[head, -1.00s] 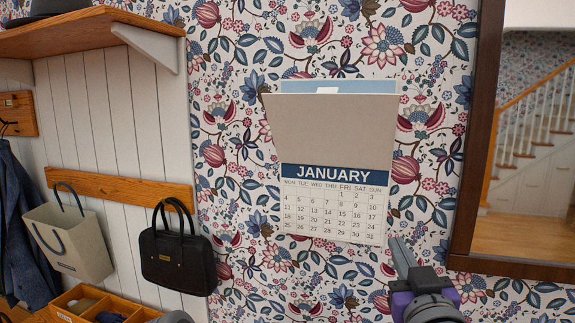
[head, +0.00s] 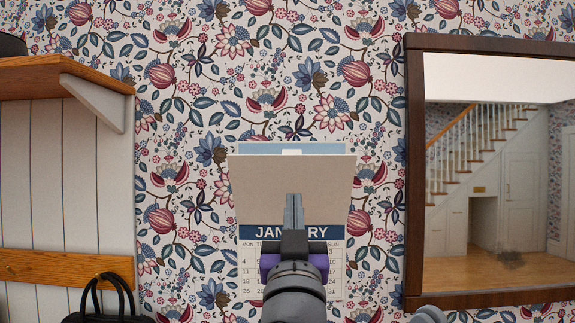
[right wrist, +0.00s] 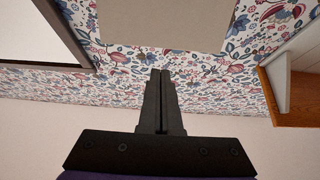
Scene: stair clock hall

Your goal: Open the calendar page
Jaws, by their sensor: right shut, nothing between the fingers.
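The calendar hangs on the flowered wall, with its blue JANUARY band (head: 257,231) and a grid of dates below. A plain beige page (head: 258,180) covers most of the upper part. It is wider at its top edge, which appears to lean out from the wall. A strip of blue picture (head: 258,149) shows above it. My right gripper (head: 293,197) is shut and empty, in front of the page, hiding part of the band and dates. In the right wrist view the beige page (right wrist: 165,18) lies beyond the shut fingers. I cannot tell whether they touch it. My left gripper is not in view.
A dark-framed mirror (head: 414,180) hangs to the right and reflects a staircase. A wooden shelf (head: 60,72) juts out at the upper left. A black handbag (head: 103,308) hangs below it. The wall beside the calendar is bare wallpaper.

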